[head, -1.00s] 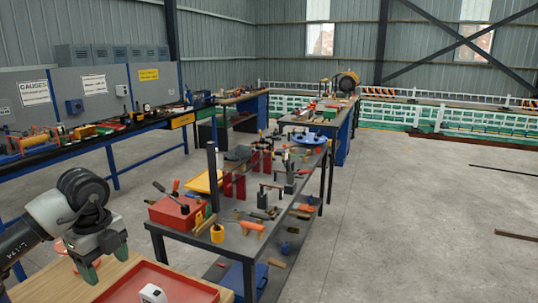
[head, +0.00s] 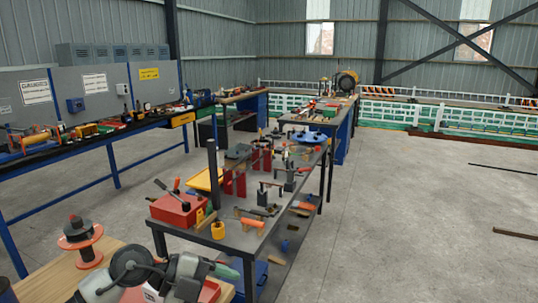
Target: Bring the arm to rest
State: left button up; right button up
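My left arm's wrist and gripper (head: 218,273) are low in the head view, over the right part of a wooden table, in front of a red tray. The gripper points to the right and a green fingertip shows. The wrist hides the rest, so I cannot tell how far apart the fingers are. I see nothing held in it. My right gripper is not in view.
The wooden table (head: 45,270) carries an orange and black spool (head: 82,242) and the red tray (head: 209,292), mostly hidden by my arm. A dark workbench (head: 185,236) with a red toolbox (head: 177,210) and several tools stands just beyond. Open floor (head: 420,220) lies right.

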pick_arm(q)
notch_tip(320, 180, up, 6)
jog(key=s+d+n+t+h, duration=0.1)
jog(key=d+n+t+h, duration=0.1)
jog(key=n+t+h, duration=0.7)
jog(key=a+f+n+t+y, duration=0.9)
jog(key=n+y, duration=0.6)
jog(key=y, duration=0.4)
jog(key=s+a+f+n+g+y, duration=0.3)
jog(key=s+a+f+g+y, duration=0.15)
jog(key=s+f+g, duration=0.6)
jog(key=s+f+g+h, duration=0.2)
jog(key=s+f+g, duration=0.45)
jog(key=s, duration=0.65)
notch_tip(320, 180, down, 29)
jog(key=b, duration=0.5)
jog(key=s+a+f+b, duration=0.1)
jog(key=s+f+b, duration=0.1)
jog(key=s+f, duration=0.6)
jog(key=s+a+f+g+b, duration=0.1)
jog(key=s+a+f+b, duration=0.1)
jog(key=s+f, duration=0.6)
notch_tip(320, 180, down, 7)
jog(key=shift+m, duration=0.4)
